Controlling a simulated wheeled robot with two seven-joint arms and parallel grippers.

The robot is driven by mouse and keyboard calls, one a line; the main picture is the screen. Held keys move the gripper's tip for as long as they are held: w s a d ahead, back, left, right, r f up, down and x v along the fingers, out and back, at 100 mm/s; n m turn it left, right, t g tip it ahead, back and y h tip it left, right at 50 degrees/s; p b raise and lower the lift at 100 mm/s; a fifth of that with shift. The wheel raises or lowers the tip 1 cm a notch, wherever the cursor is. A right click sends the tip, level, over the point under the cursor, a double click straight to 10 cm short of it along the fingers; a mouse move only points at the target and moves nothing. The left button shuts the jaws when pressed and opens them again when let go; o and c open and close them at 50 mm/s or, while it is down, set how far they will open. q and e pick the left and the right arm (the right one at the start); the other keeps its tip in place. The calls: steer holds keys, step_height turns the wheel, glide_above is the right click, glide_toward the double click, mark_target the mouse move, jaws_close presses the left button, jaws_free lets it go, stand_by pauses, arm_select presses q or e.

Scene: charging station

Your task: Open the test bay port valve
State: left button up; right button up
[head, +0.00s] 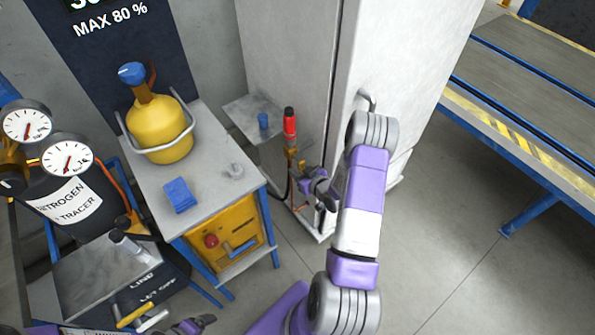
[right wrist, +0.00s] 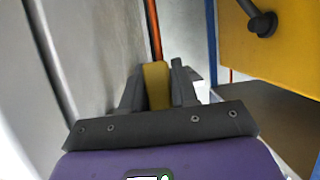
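The port valve (head: 291,152) shows in the head view beside the white cabinet, with brass-coloured parts below a red fitting with a black top (head: 289,122). My right gripper (head: 302,180) is low at this valve, partly hidden by its own wrist. In the right wrist view a yellow handle (right wrist: 156,82) fills the narrow gap between the right gripper's fingers (right wrist: 158,92), which appear shut on it. An orange hose or rod (right wrist: 154,30) runs up behind the handle. My left gripper (head: 190,326) only peeks in at the bottom edge, and its fingers cannot be judged.
A grey-topped cart (head: 215,150) with a yellow cylinder (head: 160,128) and a blue block (head: 180,194) stands to the left. The white cabinet (head: 290,50) stands close behind my right arm. A nitrogen bottle with gauges (head: 68,157) is at far left.

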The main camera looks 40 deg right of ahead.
steer(key=o, duration=0.4)
steer(key=shift+c, duration=0.2)
steer(key=d+p+v, duration=0.1)
steer(key=p+v, duration=0.1)
steer(key=v, duration=0.5)
steer(key=shift+s+a, duration=0.3)
steer(key=shift+a, duration=0.15)
steer(key=shift+r, duration=0.1)
